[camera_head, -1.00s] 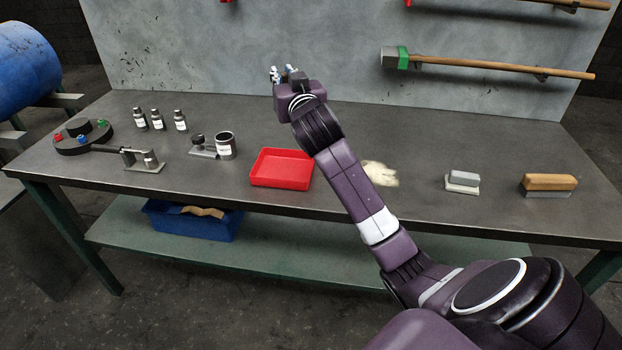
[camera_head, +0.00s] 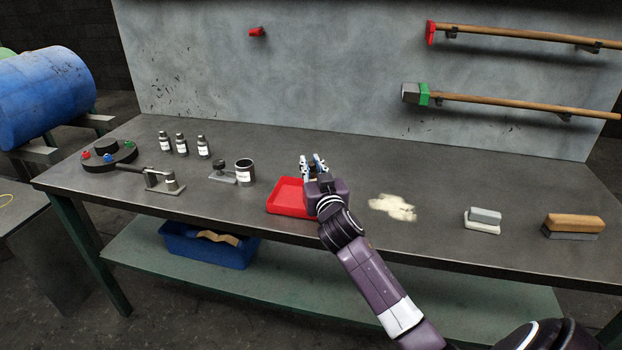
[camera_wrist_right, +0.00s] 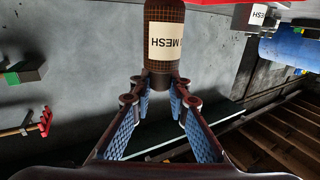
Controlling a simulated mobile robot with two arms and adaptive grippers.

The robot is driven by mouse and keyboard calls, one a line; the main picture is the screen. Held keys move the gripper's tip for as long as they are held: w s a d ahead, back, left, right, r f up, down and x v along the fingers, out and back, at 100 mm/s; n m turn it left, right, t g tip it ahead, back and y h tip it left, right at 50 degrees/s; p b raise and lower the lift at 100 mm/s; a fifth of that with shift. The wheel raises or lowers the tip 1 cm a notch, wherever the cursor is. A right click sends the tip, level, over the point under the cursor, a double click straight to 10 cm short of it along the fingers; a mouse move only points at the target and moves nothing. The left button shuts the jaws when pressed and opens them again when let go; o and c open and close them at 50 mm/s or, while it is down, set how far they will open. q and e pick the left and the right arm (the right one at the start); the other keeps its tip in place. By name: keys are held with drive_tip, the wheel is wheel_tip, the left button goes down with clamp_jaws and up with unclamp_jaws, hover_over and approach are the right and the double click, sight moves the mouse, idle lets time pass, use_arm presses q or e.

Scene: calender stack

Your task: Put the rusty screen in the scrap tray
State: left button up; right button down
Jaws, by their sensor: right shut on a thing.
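My right gripper (camera_head: 314,160) is over the right side of the red tray (camera_head: 283,197) on the bench. In the right wrist view, its fingers (camera_wrist_right: 158,85) are shut on a rusty brown mesh cylinder, the rusty screen (camera_wrist_right: 165,18), with a pale label reading MESH. In the head view the gripper mostly hides the screen. A red edge, likely the tray (camera_wrist_right: 205,3), shows at the top of the wrist view. The part of the tray that shows is empty. My left gripper is not in view.
Several labelled items stand left of the tray: small dark bottles (camera_head: 181,145) and a dark open-topped can (camera_head: 244,172). A black round stand (camera_head: 108,157) is farther left. A pale powder patch (camera_head: 393,207), a grey block (camera_head: 483,218) and a wooden-topped brush (camera_head: 573,226) are to the right.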

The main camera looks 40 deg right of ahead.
sight(311, 178)
wheel_tip(311, 178, down, 4)
drive_tip(key=shift+r, duration=0.1)
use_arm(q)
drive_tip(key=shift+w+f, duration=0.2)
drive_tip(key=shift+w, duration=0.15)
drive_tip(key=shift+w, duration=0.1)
use_arm(e)
drive_tip(key=shift+f+b, duration=0.3)
drive_tip(key=shift+b, duration=0.1)
drive_tip(key=c, duration=1.8)
unclamp_jaws()
drive_tip(key=shift+c, duration=0.2)
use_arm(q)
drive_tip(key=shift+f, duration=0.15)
use_arm(e)
drive_tip(key=shift+r, duration=0.15)
